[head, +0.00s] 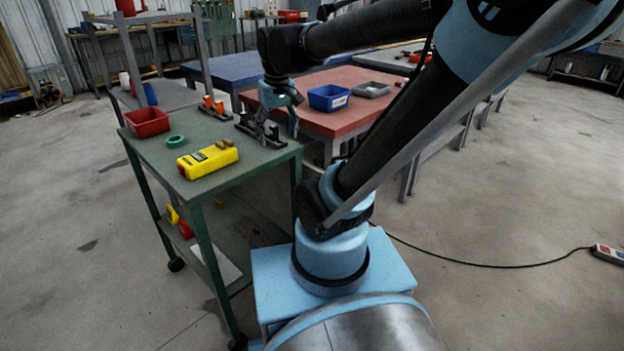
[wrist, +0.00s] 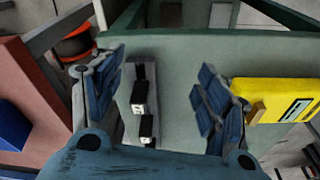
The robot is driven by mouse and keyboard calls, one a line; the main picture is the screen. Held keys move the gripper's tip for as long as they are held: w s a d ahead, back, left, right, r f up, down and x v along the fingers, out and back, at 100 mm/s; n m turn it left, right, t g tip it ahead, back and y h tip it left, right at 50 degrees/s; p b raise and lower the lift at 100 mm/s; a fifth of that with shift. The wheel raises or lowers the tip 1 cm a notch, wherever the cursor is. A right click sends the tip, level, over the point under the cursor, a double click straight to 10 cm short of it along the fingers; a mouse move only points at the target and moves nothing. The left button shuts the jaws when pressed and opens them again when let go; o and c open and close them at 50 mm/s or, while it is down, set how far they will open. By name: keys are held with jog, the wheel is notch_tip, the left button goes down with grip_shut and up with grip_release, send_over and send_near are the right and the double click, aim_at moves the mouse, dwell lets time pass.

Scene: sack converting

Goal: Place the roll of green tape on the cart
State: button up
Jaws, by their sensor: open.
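The roll of green tape (head: 176,141) lies flat on the top of a green cart (head: 215,200), between a red bin and a yellow case. My gripper (head: 277,126) is above the right end of this top, to the right of the tape and apart from it. In the wrist view my gripper (wrist: 160,88) is open, its two blue fingers spread. Black clamp-like pieces (wrist: 142,105) on the green top show between the fingers, and nothing is held. The tape does not show in the wrist view.
A red bin (head: 147,122), a yellow case (head: 208,161) and orange-and-black pieces (head: 213,107) share the green top. A grey shelf unit (head: 170,97) stands behind. A red table (head: 345,115) with a blue bin (head: 329,98) is to the right. Floor at left is open.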

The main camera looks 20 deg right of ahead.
jog(key=s+d+f+m, duration=0.3)
jog(key=s+d+f, duration=0.5)
jog(key=s+f, duration=0.2)
jog(key=shift+s+f+h, duration=0.2)
jog(key=shift+f+h, duration=0.1)
jog(key=shift+f, duration=0.15)
